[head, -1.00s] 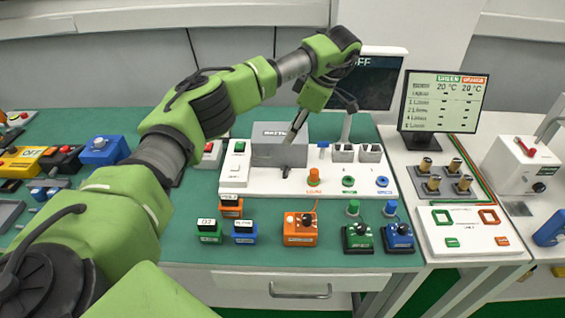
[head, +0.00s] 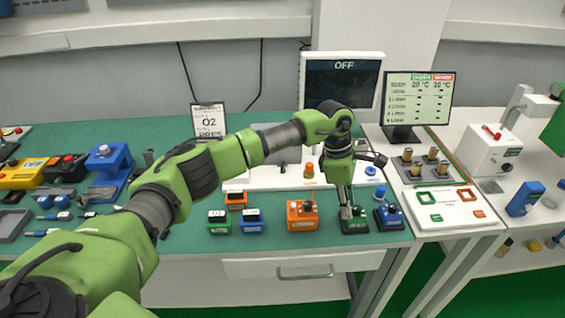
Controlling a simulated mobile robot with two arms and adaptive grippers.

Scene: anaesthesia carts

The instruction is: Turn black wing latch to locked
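I cannot clearly pick out a black wing latch. A small dark part (head: 283,167) shows low on the grey box (head: 290,154), which my arm mostly hides. Another small black part (head: 511,152) sits on the front of the white machine (head: 492,150) at the right. My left gripper (head: 346,213) points down at the green box with a black knob (head: 355,226), and its fingertips are at or just above the knob. The fingers overlap the knob, so contact and finger opening are unclear. My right gripper is not in view.
An orange box (head: 302,224) stands left of the gripper and a blue box (head: 389,222) close on its right. A monitor reading OFF (head: 342,85) stands behind. Small labelled blocks (head: 236,200) stand further left. The green table front (head: 275,243) is clear.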

